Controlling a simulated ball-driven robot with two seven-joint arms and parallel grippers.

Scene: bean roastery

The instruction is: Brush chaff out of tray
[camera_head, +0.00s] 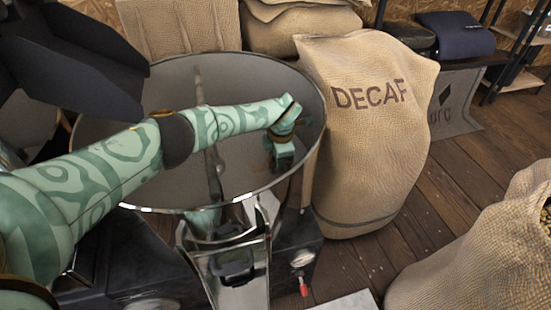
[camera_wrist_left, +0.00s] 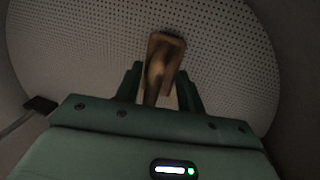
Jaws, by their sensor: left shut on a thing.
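The tray (camera_head: 240,183) is a wide round metal bin with a shiny rim, in the middle of the head view. My left arm reaches over its near left side, and my left gripper (camera_head: 284,163) points down inside it, near the right wall. In the left wrist view the tray's perforated pale floor (camera_wrist_left: 75,45) fills the background. There my left gripper (camera_wrist_left: 160,88) is shut on a brown wooden brush (camera_wrist_left: 165,50). The brush's bristles are hidden, and I cannot tell whether it touches the floor. No chaff can be made out. My right gripper is not in view.
A full DECAF sack (camera_head: 372,130) stands close against the tray's right side. An open sack of beans (camera_head: 480,255) is at lower right. A shiny metal chute (camera_head: 235,265) is below the tray's front. Dark wooden floor (camera_head: 455,165) shows between the sacks.

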